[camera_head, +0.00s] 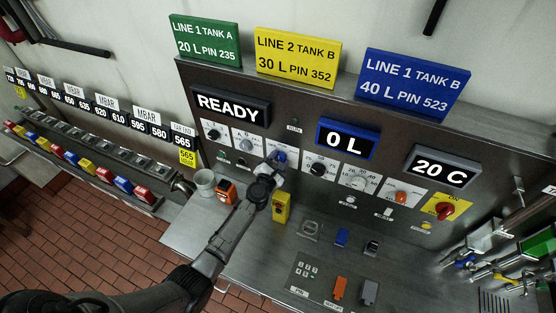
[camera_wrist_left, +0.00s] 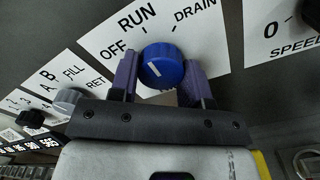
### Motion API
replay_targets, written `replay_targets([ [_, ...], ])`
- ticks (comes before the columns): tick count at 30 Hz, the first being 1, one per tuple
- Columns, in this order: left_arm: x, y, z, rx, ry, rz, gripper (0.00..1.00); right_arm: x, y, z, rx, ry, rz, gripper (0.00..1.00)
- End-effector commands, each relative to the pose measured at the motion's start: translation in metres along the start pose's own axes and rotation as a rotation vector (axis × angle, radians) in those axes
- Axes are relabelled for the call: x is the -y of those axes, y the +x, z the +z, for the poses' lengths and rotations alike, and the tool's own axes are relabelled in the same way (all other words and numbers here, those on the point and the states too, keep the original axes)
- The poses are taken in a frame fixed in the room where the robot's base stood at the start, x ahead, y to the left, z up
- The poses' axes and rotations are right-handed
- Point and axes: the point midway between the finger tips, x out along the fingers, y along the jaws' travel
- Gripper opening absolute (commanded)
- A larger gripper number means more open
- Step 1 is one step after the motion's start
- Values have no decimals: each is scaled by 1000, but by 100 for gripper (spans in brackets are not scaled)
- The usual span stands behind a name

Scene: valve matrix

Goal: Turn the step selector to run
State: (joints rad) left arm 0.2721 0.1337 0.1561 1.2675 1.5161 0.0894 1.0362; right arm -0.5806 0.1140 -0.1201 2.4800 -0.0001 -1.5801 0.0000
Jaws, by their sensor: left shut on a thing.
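The step selector is a round blue knob (camera_head: 280,155) on a white plate in the steel panel. In the left wrist view the blue knob (camera_wrist_left: 163,62) has a short white mark on the left part of its face, on the OFF side. The plate reads OFF, RUN and DRAIN from left to right, with RUN (camera_wrist_left: 137,18) above the knob. My left gripper (camera_head: 277,160) is shut on the knob; its purple fingers (camera_wrist_left: 160,78) sit on either side of it in the wrist view. The right gripper is not in view.
A grey knob (camera_wrist_left: 69,100) with FILL and RET labels is left of the selector. A speed dial (camera_head: 359,182), an orange knob (camera_head: 400,197) and a red switch (camera_head: 444,211) are to the right. A yellow box (camera_head: 281,207) stands below my gripper, beside an orange device (camera_head: 226,191).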

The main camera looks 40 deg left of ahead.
Motion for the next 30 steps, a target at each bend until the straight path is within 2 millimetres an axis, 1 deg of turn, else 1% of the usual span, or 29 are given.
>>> replay_targets([
  [6, 0, 0, 0, -1, -1, 0, 20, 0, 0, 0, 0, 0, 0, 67],
  [7, 0, 0, 0, -1, -1, 0, 45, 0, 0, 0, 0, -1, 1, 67],
  [12, 0, 0, 0, -1, -2, 0, 62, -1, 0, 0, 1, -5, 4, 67],
  [15, 0, 0, 0, -1, -2, 0, 69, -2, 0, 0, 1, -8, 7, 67],
  [23, 0, -2, 0, 0, -2, 0, 69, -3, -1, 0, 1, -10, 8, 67],
  [26, 0, -10, 1, -1, -2, -1, 69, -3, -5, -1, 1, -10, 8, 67],
  [30, -1, -33, 2, -2, -3, -1, 69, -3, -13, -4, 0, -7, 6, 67],
])
